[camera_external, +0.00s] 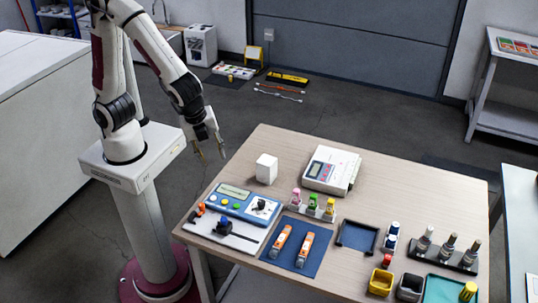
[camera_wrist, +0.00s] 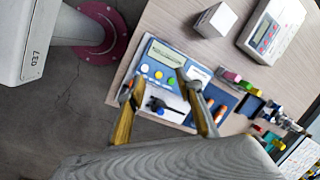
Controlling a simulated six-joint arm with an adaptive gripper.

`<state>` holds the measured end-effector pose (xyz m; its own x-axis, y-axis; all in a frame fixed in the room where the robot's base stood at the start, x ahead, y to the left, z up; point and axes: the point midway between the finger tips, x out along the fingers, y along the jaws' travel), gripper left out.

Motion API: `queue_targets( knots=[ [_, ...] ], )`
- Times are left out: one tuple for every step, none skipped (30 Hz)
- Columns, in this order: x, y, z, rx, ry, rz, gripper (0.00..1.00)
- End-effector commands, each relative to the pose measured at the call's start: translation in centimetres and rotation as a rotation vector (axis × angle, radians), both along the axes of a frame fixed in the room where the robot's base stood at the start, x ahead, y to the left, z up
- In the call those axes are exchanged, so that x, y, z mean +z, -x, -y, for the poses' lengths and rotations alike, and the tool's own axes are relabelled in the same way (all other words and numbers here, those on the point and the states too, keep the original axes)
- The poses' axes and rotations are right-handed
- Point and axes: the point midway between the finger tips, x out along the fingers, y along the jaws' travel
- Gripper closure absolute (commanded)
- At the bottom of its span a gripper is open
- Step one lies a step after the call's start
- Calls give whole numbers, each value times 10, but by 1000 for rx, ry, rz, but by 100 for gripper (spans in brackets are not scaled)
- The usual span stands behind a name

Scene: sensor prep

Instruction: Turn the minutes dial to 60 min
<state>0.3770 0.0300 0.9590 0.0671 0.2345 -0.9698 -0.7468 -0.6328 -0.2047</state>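A blue-and-white timer-like device (camera_external: 240,201) lies on the left part of the table, with a display and several coloured buttons. A pale panel with a small dark knob (camera_external: 261,205) is at its right end; this may be the minutes dial, but its markings are too small to read. In the wrist view the device (camera_wrist: 168,58) shows beyond the fingers, its knob end partly beside the right finger. My gripper (camera_external: 209,153) hangs off the table's left edge, above and apart from the device. In the wrist view my gripper (camera_wrist: 158,87) is open and empty.
A white block (camera_external: 266,169) and a white instrument (camera_external: 332,170) stand behind the device. A blue mat (camera_external: 296,247) with two orange-white tools lies in front. A rack of coloured bottles (camera_external: 313,206) is to the right. A blue-black clamp-like item (camera_external: 224,226) sits before the device.

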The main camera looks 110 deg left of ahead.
Motion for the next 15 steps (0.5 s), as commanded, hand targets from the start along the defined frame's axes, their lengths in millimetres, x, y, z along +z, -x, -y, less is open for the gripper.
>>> queue_targets(
  knots=[
    [-8,-6,-1,-57,-13,-19,65],
    [-12,-10,-1,-93,-21,-29,65],
    [-18,-16,-2,-143,-32,-40,65],
    [-22,-20,-2,-182,-39,-50,65],
    [-26,-23,-3,-222,-47,-61,65],
    [-32,-29,-3,-277,-58,-73,65],
    [-36,-33,-3,-320,-66,-83,65],
    [-41,-38,-4,-365,-74,-93,65],
    [-47,-43,-4,-426,-84,-106,65],
    [-51,-48,-4,-476,-93,-116,65],
    [-55,-53,-4,-526,-101,-125,65],
    [-61,-59,-4,-592,-112,-138,65],
    [-64,-64,-4,-641,-120,-145,65],
    [-68,-69,-4,-689,-128,-153,65],
    [-71,-75,-3,-755,-139,-162,65]
  ],
)
